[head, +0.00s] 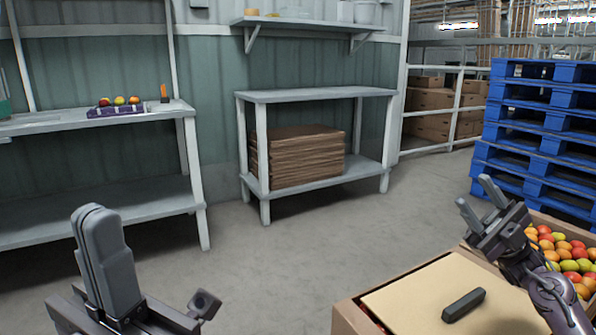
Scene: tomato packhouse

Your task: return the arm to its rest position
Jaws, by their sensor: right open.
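My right gripper (476,192) is raised at the right, above the far edge of a cardboard-covered box. Its two fingers are spread apart with nothing between them. My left gripper (100,212) is at the lower left, over the floor, with its fingers pointing up. Its two fingers look pressed together, with nothing seen between them. The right arm reaches in from the lower right corner and hides part of the box and the tomatoes behind it.
A box (345,318) with a cardboard sheet (415,293) and a dark block (464,305) stands close at lower right, beside tomatoes (570,262). Blue pallets (535,125) rise behind. A bench (150,110) stands left; a table (315,94) stores flattened cardboard (300,158). Middle floor is clear.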

